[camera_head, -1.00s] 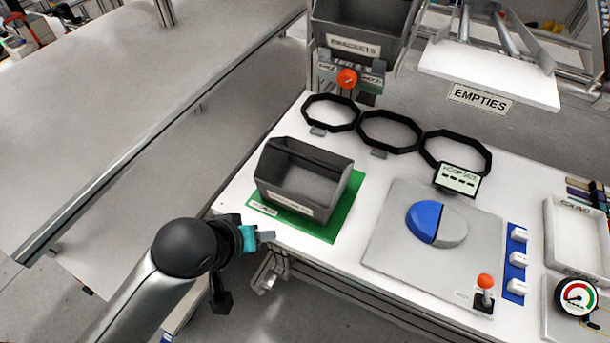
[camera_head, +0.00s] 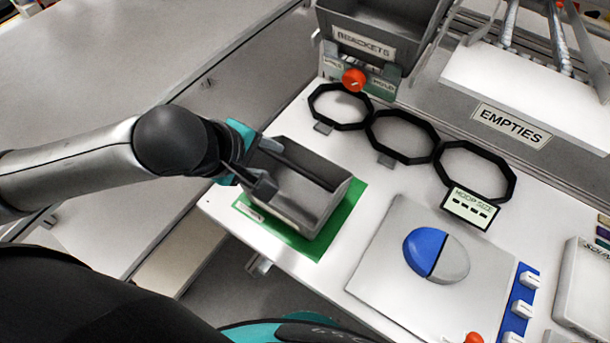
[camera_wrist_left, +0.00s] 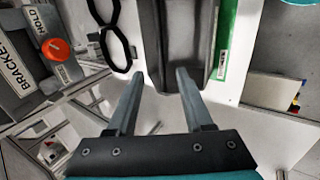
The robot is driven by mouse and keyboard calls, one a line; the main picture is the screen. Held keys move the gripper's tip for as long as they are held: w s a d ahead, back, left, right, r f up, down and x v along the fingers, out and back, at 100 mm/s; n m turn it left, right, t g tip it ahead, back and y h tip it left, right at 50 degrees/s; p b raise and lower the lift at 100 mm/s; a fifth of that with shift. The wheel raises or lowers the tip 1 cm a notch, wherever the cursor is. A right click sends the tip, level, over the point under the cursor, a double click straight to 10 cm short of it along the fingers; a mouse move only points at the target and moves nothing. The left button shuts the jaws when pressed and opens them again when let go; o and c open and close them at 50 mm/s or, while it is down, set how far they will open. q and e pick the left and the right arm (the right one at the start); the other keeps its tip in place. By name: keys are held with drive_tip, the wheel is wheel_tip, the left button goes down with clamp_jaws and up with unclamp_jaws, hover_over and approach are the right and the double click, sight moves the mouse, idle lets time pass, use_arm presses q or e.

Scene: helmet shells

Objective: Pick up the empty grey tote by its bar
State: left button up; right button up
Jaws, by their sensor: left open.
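The empty grey tote (camera_head: 302,196) sits on a green mat (camera_head: 343,213) near the table's left edge. Its dark bar (camera_head: 308,165) runs lengthwise across its open top. My left gripper (camera_head: 267,168) is open at the tote's left end, its fingers close to that end of the bar. Whether they touch the tote I cannot tell. My right gripper is not in view.
A brackets bin (camera_head: 372,25) with a red knob (camera_head: 354,80) stands behind. Black hoops (camera_head: 401,137) lie between it and the tote. A grey plate with a blue and grey disc (camera_head: 436,255) lies to the right. An EMPTIES shelf (camera_head: 535,95) is at the back right.

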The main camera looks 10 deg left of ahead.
sight(290, 166)
use_arm(q)
drive_tip(key=b+x, duration=0.6)
drive_tip(key=x, duration=0.3)
drive_tip(key=shift+s+f, duration=0.1)
drive_tip(key=shift+f, duration=0.1)
drive_tip(key=shift+d+b+x, duration=0.15)
drive_tip(key=shift+b+x, duration=0.4)
drive_tip(key=shift+x, duration=0.9)
drive_tip(key=shift+d+b+x, duration=0.15)
drive_tip(key=shift+b+x, duration=0.35)
drive_tip(key=shift+x, duration=0.95)
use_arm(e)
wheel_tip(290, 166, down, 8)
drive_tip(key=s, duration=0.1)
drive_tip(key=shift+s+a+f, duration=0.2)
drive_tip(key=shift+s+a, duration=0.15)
use_arm(q)
drive_tip(key=shift+s, duration=0.1)
clamp_jaws()
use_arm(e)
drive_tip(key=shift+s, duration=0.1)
